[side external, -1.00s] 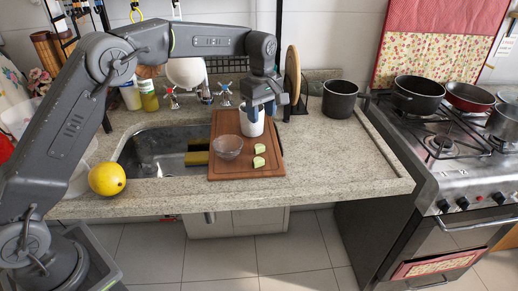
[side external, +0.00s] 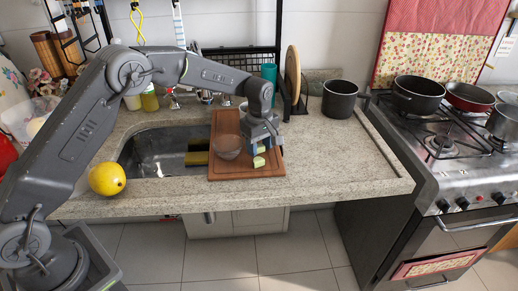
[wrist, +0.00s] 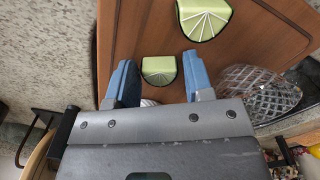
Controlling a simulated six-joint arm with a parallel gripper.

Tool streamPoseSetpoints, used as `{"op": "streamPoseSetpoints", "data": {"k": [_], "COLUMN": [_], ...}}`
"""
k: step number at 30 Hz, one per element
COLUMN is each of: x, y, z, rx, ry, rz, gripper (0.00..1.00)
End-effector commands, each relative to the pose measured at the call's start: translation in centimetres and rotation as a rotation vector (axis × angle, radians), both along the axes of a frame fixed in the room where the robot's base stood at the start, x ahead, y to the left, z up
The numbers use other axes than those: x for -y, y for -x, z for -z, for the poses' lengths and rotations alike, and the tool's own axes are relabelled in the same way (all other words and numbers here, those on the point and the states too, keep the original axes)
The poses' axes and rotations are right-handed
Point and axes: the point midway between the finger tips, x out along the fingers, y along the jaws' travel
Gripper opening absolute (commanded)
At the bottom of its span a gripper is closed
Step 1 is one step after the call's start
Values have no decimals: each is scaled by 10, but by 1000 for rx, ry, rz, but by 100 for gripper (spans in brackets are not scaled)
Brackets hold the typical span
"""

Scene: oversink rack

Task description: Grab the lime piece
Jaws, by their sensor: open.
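Two pale green lime pieces lie on the brown cutting board (side external: 222,172). In the side view, the nearer piece (side external: 259,161) is clear, and the farther piece (side external: 261,149) is partly covered by my gripper (side external: 267,146). In the wrist view, my gripper (wrist: 158,62) is open, with its blue fingers apart. One lime piece (wrist: 158,69) sits between the fingertips, with space on both sides. The other lime piece (wrist: 204,17) lies beyond the fingertips, toward the top of the picture. My gripper is low over the board and holds nothing.
A clear glass bowl (side external: 228,147) stands left of my gripper; in the wrist view the bowl (wrist: 262,92) is at the right, close to a finger. The white cup behind my gripper is mostly hidden. A sink (side external: 150,160) lies left, a dark pot (side external: 340,99) right.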

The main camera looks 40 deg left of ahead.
Motion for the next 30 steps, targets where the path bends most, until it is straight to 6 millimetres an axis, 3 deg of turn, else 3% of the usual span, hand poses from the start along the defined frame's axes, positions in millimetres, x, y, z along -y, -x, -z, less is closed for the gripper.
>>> {"op": "streamPoseSetpoints", "data": {"k": [4,15,23,30], "x": [0,0,0,0], "y": [0,0,0,0], "z": [0,0,-2,-23], "rx": [0,0,1,3], "ry": [0,0,0,0], "rz": [0,0,0,0], "gripper": [45,12,12,12]}}
